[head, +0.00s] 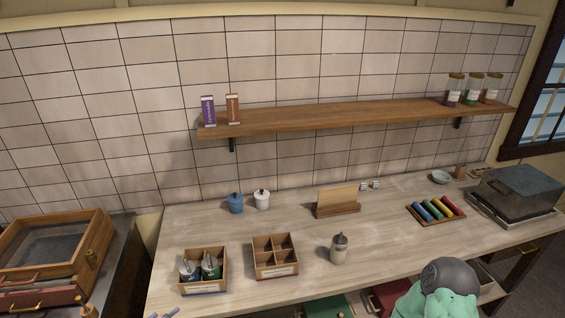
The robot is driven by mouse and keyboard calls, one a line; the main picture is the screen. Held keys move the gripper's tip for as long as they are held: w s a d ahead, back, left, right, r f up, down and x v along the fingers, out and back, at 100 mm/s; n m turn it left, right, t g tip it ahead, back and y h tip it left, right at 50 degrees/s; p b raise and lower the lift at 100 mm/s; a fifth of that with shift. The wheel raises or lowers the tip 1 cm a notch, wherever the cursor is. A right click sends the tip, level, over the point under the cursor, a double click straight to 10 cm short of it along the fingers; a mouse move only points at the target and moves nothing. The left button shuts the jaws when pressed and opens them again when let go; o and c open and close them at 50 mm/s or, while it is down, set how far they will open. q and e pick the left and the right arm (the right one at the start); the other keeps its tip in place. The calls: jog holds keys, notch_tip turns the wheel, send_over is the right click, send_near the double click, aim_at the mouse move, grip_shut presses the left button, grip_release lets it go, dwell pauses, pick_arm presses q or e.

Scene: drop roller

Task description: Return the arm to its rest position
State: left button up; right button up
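A teal arm part with a dark grey rounded cap (447,275), which looks like mine, rises at the bottom right in front of the workbench (370,245). Neither gripper can be made out in the head view. A small lilac shape (166,313) is cut off by the bottom edge at the left, and I cannot tell what it is. A tray (436,221) with blue, green, yellow and red cylinders lies on the right of the bench.
A wooden box (204,289) holds two metal-topped containers. A divided box (275,271) looks empty. A metal-topped jar (339,248) stands right of it. A wooden holder (337,209), jars and a dark metal box (519,190) stand farther back. A shelf (350,117) hangs above.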

pick_arm(q)
jog(key=d+f+n+g+b, duration=0.2)
jog(key=d+f, duration=0.3)
jog(key=f, duration=0.4)
jog(key=d+f+n+g+b, duration=0.2)
jog(key=d+f+g+b, duration=0.1)
jog(key=d+f, duration=0.4)
jog(key=s+d+f+g+b, duration=0.2)
jog(key=s+d+f+g, duration=0.1)
jog(key=s+d+f, duration=0.2)
jog(key=s+d+f+n+g+b, duration=0.1)
jog(key=s+d+f+g+b, duration=0.1)
jog(key=s+d+f, duration=0.3)
jog(key=s+f+g, duration=0.1)
jog(key=s+f, duration=0.2)
jog(key=f, duration=0.2)
jog(key=shift+s+d+g+y, duration=0.3)
jog(key=shift+s+d, duration=0.05)
jog(key=shift+s, duration=0.05)
